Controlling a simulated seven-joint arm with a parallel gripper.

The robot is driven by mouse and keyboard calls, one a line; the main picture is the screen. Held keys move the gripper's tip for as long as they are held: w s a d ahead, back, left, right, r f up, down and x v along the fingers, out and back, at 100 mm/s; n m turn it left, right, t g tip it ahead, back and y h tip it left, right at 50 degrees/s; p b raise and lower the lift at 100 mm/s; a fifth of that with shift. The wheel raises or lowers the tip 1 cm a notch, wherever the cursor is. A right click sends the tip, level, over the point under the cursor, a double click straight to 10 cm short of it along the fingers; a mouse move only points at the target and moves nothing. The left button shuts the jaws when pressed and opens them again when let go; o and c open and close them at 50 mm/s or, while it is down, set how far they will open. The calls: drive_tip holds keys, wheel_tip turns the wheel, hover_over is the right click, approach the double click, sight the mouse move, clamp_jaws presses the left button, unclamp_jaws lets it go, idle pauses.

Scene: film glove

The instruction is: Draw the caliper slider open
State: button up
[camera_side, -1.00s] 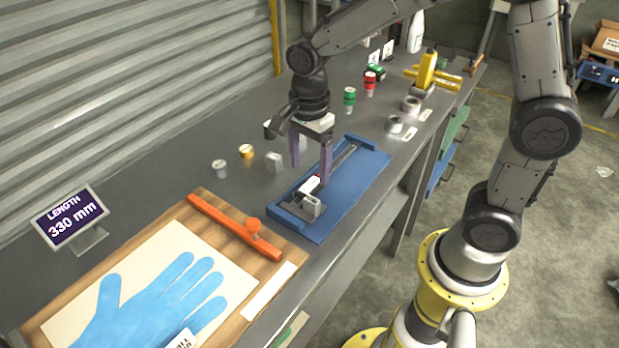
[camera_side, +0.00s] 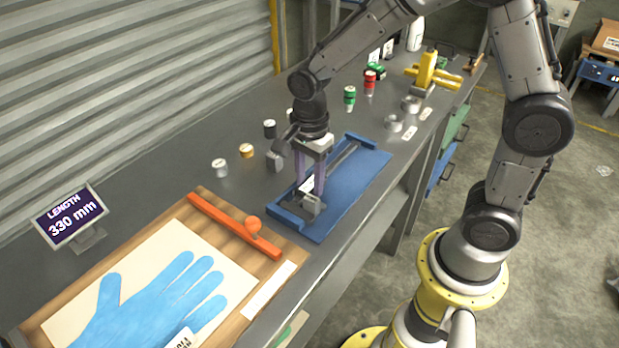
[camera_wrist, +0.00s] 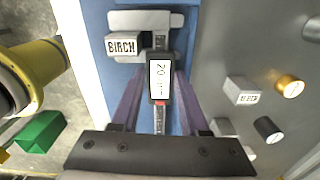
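The caliper lies along the blue tray (camera_side: 345,195), its dark beam (camera_side: 343,156) running to the far end. In the wrist view its slider (camera_wrist: 159,80) has a white display reading 20. A grey block marked BIRCH (camera_wrist: 120,44) sits at the jaw end, beside the beam; whether the jaws touch it is unclear. My gripper (camera_side: 310,190) points down over the slider, low in the tray. In the wrist view its purple fingers (camera_wrist: 161,90) stand on either side of the slider, apparently with narrow gaps. A screen (camera_side: 70,216) reads LENGTH 330 mm.
Left of the tray is a wooden board (camera_side: 215,205) with a blue glove shape (camera_side: 165,300) and an orange bar (camera_side: 235,228). Small cylinders and a grey block (camera_side: 275,160) stand behind the tray.

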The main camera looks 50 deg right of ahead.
sight(333, 167)
clamp_jaws()
drive_tip(key=shift+s+d, duration=0.1)
drive_tip(key=shift+d, duration=4.15)
drive_tip(key=o, duration=0.8)
unclamp_jaws()
drive_tip(key=shift+o, duration=0.2)
